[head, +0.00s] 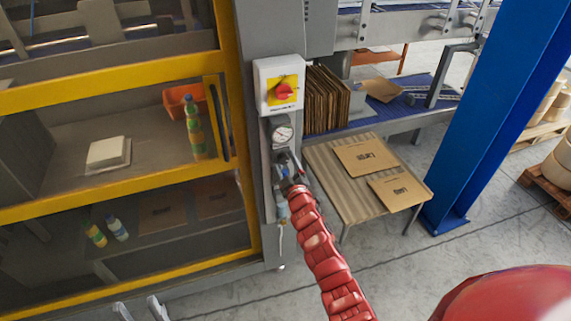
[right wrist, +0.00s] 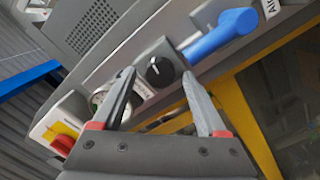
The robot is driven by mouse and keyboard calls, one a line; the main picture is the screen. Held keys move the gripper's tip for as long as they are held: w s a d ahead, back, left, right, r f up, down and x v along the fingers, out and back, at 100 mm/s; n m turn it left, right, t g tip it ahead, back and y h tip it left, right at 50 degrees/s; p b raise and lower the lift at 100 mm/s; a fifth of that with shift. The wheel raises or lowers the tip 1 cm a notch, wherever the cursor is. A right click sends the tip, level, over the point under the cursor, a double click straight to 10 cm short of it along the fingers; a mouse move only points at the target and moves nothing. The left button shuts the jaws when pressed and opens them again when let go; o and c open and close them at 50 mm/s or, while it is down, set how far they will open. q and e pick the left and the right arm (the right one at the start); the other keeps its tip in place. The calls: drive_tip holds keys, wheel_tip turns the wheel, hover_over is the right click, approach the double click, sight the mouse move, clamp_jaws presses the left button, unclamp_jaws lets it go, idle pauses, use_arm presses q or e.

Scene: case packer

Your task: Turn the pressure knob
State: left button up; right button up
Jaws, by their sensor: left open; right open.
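The black pressure knob (right wrist: 160,70) with a white pointer mark shows in the right wrist view on a grey regulator block. In the head view the knob is hidden or too small to make out behind my gripper. My right gripper (right wrist: 159,76) is open, its fingertips on either side of the knob; I cannot tell whether they touch it. In the head view my right gripper (head: 286,164) is just below the round pressure gauge (head: 282,133). My left gripper (head: 141,308) shows at the bottom left edge, open and empty.
A blue valve handle (right wrist: 222,32) sits close beside the knob. The red rotary switch (head: 283,90) is above the gauge. A yellow-framed guard door (head: 226,125) stands to the left. A table (head: 335,191) with flat cartons stands to the right.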

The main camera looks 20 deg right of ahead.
clamp_jaws()
idle(0.4)
drive_tip(key=shift+m, duration=0.3)
